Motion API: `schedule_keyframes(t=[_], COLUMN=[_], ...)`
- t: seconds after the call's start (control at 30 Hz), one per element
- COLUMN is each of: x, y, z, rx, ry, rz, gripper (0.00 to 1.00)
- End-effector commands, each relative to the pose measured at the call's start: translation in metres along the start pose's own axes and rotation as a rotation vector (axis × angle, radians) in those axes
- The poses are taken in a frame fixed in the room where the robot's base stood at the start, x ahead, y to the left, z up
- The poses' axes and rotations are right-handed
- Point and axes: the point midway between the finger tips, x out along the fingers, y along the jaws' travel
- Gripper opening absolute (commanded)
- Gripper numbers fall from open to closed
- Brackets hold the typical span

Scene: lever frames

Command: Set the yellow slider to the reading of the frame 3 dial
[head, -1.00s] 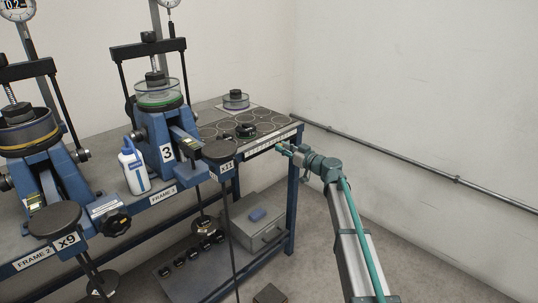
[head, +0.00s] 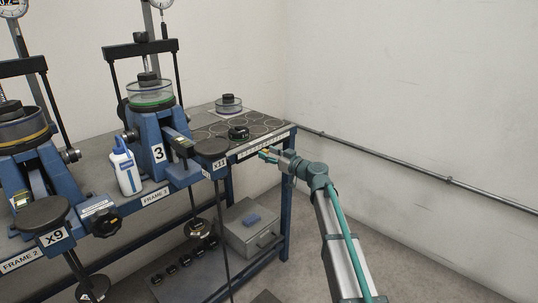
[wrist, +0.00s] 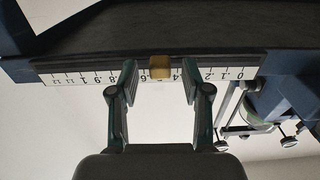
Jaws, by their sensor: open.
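The yellow slider (wrist: 160,67) sits on a white numbered scale strip (wrist: 75,78) along the bench edge, seen upside down in the wrist view. It covers the scale just left of the 4, at about 5. My gripper (wrist: 160,80) is open, with one finger on each side of the slider and a gap to both. In the head view my gripper (head: 268,154) is at the bench's right front edge, by the strip (head: 263,143); the slider is hard to make out there. The frame 3 dial (head: 162,4) is cut off by the top edge; its reading is not legible.
The frame marked 3 (head: 155,135) stands left of my gripper, with an x11 weight hanger (head: 211,148) at its front. A white bottle (head: 126,170) stands beside it. A grey box (head: 250,230) is on the lower shelf. The floor right of the bench is clear.

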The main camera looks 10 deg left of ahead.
Motion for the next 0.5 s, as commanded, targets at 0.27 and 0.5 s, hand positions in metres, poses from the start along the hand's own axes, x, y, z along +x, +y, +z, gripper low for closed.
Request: schedule_keyframes(t=[0.27,0.5], x=[-0.011,-0.052], y=[0.000,-0.002], z=[0.000,0.000], rx=[0.000,0.000], ry=[0.000,0.000], rz=[0.001,0.003], gripper=[0.48,0.48])
